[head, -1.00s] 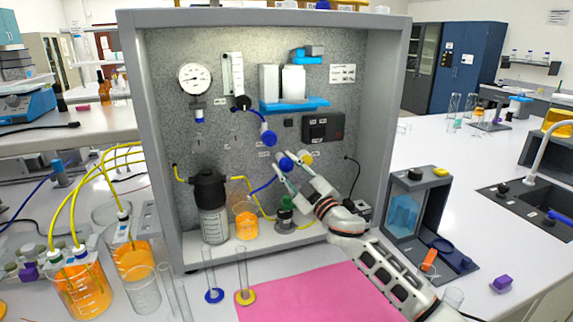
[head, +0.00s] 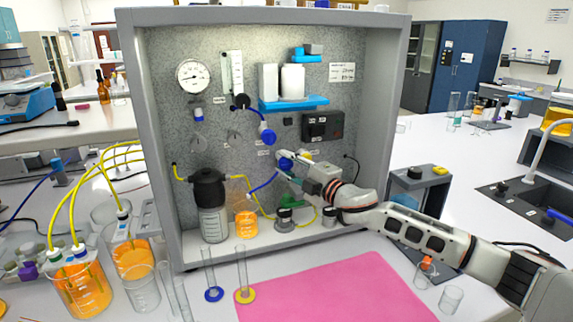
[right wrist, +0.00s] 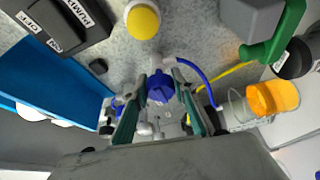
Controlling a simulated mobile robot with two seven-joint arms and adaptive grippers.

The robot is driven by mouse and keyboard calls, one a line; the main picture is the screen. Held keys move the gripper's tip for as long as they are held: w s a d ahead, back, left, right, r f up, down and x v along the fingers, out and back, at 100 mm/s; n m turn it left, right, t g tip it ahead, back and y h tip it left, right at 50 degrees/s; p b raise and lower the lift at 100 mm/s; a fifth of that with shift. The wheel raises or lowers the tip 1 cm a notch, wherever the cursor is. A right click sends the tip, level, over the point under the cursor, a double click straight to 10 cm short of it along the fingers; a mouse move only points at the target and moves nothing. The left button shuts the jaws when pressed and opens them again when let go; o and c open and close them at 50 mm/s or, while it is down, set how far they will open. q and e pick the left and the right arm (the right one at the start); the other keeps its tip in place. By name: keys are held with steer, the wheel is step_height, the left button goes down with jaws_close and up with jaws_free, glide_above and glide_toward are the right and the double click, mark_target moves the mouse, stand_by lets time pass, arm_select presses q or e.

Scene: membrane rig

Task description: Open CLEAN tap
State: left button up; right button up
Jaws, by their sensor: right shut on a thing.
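A blue tap knob (head: 285,159) sits low on the grey panel of the rig. My right gripper (head: 288,165) reaches it from the right and is shut on it. In the right wrist view the blue knob (right wrist: 160,88) lies between the two green-grey fingers. A second blue tap (head: 267,132) is up and to the left on the panel. A yellow knob (right wrist: 143,20) is beside the held one; in the head view my gripper largely covers it. The small tap labels are too blurred to read, so I cannot tell which is CLEAN. My left gripper is not in view.
A blue shelf (head: 294,104) and a dark pump switch box (head: 322,127) are above the gripper. A dark-topped filter vessel (head: 209,205) and an orange beaker (head: 245,222) stand lower left. A pink mat (head: 335,295) lies clear in front.

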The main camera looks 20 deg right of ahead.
stand_by(0.5)
steer(key=o, duration=1.1)
steer(key=shift+w, duration=0.1)
steer(key=v, duration=1.2)
